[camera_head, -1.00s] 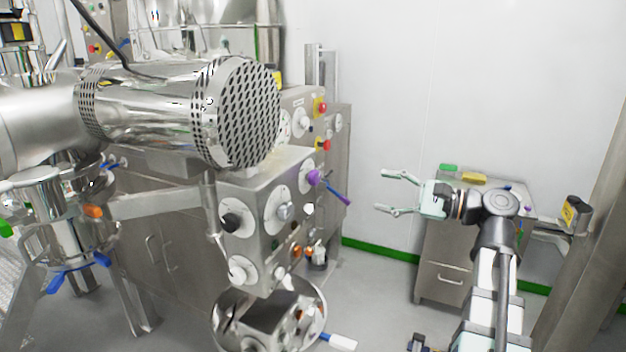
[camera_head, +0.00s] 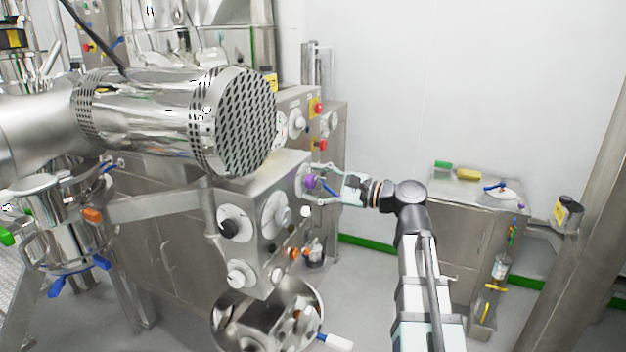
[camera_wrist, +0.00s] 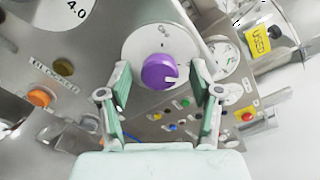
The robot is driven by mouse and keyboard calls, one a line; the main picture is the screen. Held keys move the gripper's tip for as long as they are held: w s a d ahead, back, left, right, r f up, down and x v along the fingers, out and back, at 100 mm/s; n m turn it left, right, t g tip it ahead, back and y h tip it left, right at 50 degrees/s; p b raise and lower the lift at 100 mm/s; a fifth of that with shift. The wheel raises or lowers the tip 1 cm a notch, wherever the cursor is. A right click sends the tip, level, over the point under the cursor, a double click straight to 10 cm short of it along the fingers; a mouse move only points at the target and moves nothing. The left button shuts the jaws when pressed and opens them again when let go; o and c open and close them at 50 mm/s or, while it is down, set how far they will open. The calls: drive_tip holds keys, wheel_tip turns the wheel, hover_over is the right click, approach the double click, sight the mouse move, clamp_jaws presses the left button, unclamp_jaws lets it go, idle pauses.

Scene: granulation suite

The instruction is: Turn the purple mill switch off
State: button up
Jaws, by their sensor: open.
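The purple mill switch (camera_head: 310,182) is a round knob on a pale disc, on the right side of the steel control cabinet (camera_head: 262,190). In the wrist view the purple knob (camera_wrist: 160,71) shows just beyond and between my fingertips, with a light mark at its lower right. My gripper (camera_head: 322,184) is open, its fingers pointing left at the knob in the head view. In the wrist view my gripper (camera_wrist: 160,95) has one finger on either side of the knob's line. I cannot tell whether a finger touches it.
An orange button (camera_wrist: 39,97) labelled BLOCKED and a yellow USED tag (camera_wrist: 260,40) are around the switch. A large perforated steel cylinder (camera_head: 238,118) juts out left of it. A side cabinet (camera_head: 455,215) stands at right.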

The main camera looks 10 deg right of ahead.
drive_tip(key=shift+w+a, duration=0.3)
drive_tip(key=shift+a, duration=0.15)
drive_tip(key=c, duration=1.2)
drive_tip(key=shift+o, duration=0.2)
